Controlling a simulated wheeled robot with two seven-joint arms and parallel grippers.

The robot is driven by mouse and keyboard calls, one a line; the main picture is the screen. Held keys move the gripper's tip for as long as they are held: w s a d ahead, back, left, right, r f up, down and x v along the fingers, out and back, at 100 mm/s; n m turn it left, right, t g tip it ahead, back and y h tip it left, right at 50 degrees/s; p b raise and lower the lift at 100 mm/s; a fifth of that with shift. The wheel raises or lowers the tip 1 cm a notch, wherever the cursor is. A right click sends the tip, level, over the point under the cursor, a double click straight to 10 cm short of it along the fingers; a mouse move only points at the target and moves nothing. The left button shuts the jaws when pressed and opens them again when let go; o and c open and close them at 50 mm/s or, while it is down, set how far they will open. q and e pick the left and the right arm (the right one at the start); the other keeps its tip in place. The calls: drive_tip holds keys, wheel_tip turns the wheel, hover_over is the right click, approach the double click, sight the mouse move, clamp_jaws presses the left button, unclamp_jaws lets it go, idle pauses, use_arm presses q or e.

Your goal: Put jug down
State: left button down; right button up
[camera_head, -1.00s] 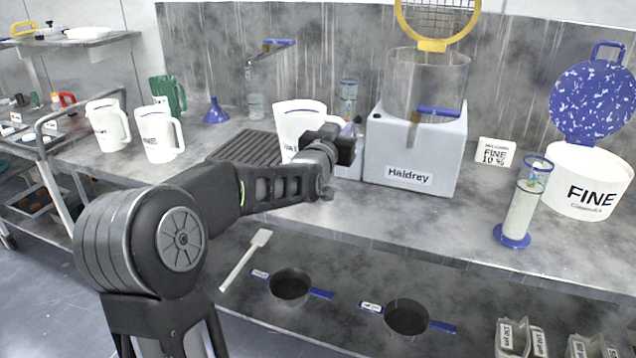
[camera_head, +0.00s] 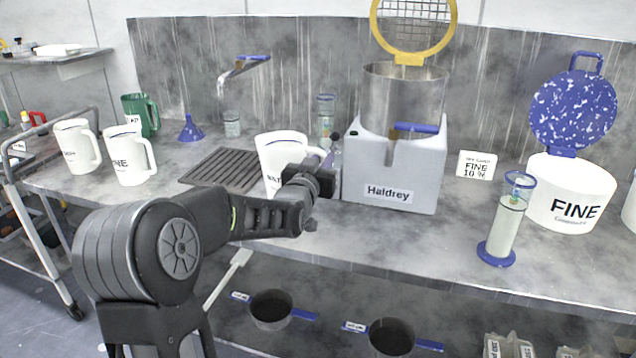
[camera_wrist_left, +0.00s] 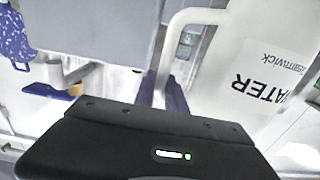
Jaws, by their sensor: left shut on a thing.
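The white jug (camera_head: 280,153) has dark lettering and is upright over the bench, just right of the ribbed drain area. My left gripper (camera_head: 318,176) is at its right side, by the handle, and is shut on it. My wrist hides the jug's lower right part, and I cannot tell whether its base touches the bench. In the left wrist view the jug (camera_wrist_left: 235,50) shows a pale handle and the upside-down word WATER. My right gripper is not in view.
The grey Haldrey box (camera_head: 350,175) stands close right of the jug. The dark ribbed drain (camera_head: 222,170) lies to its left. Two more white jugs (camera_head: 131,158) (camera_head: 77,148), a green jug (camera_head: 140,112) and a blue funnel (camera_head: 190,130) are further left. The bench's front edge (camera_head: 400,270) is near.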

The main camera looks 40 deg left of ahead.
use_arm(q)
drive_tip(key=shift+f+b, duration=0.3)
drive_tip(key=shift+f, duration=2.05)
drive_tip(key=shift+f, duration=0.15)
drive_tip(key=c, duration=1.4)
unclamp_jaws()
